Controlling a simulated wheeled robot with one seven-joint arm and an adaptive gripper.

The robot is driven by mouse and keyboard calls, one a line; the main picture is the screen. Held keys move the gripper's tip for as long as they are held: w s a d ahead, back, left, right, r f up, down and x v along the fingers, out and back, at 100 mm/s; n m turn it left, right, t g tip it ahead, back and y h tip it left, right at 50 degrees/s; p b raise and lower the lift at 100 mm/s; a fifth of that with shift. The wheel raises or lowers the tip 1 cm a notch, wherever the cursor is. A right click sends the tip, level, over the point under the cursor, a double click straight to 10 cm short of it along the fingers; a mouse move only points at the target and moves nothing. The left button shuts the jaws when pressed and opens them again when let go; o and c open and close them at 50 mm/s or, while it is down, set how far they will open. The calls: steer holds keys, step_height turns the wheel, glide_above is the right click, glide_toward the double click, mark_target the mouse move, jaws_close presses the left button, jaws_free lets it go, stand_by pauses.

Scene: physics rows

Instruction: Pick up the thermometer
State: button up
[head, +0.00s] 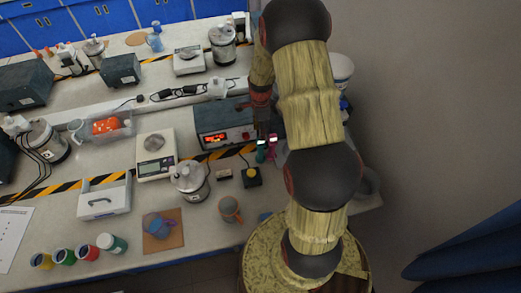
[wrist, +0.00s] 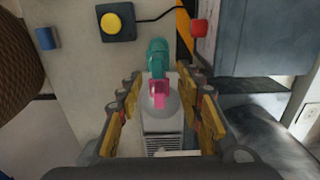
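The thermometer appears to be the small teal device (wrist: 157,55) with a pink part (wrist: 159,93), seen from above in the wrist view. In the head view the teal part (head: 261,153) shows just below my gripper, with pink next to it. My gripper (wrist: 162,125) is open, its yellow-padded fingers to the left and right. The pink end lies in line with the gap between the fingers. I see no finger touching it. In the head view my gripper (head: 262,128) points down over the bench and my arm hides part of the area.
A black box with a yellow button (head: 250,175) sits close by. A grey instrument with a red display (head: 224,127) stands just left of my gripper. A metal-lidded pot (head: 190,180), a scale (head: 156,154) and a mug (head: 230,209) stand farther left and nearer.

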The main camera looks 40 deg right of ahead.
step_height(320, 180, down, 6)
steer(key=shift+s+a+r+p, duration=0.1)
steer(key=shift+a+p, duration=0.05)
steer(key=shift+p, duration=0.2)
steer(key=shift+c, duration=1.2)
jaws_close()
